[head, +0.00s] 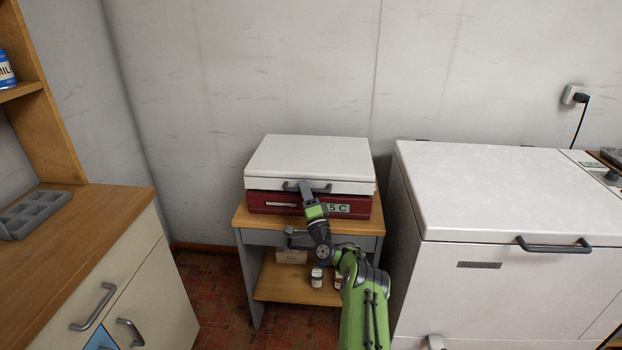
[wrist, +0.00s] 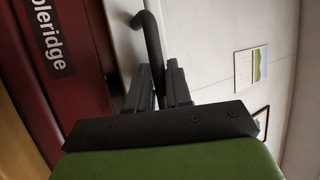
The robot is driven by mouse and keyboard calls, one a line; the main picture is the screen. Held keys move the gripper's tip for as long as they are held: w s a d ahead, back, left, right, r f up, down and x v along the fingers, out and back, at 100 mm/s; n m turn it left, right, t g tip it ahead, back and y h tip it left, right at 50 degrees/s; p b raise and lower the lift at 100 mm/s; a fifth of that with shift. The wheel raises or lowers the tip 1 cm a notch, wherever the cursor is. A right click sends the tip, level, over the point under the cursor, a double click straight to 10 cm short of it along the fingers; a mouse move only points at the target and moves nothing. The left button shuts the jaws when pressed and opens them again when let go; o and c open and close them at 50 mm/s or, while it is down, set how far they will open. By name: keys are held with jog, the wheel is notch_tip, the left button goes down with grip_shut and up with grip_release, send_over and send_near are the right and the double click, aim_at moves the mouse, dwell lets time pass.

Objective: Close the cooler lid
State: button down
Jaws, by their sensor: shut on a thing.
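The cooler has a red body (head: 272,203) and a white lid (head: 312,158), and it stands on a small wooden table. The lid lies low and almost level over the body. A thin dark line shows between them, and I cannot tell whether the lid is fully seated. A grey bar handle (head: 322,189) is on the lid's front edge. My gripper (head: 306,188) is at this handle and shut on it. In the wrist view, the handle (wrist: 152,42) runs down between the fingers, with the red body (wrist: 75,70) to the left.
The small table (head: 243,219) has a lower shelf with small bottles (head: 316,277). A large white chest freezer (head: 490,190) stands close on the right. A wooden counter (head: 80,225) with a grey tray (head: 32,212) is on the left. Some tiled floor (head: 215,280) is clear between.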

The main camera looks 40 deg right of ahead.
jog(key=shift+f+t, duration=0.3)
jog(key=shift+f, duration=0.65)
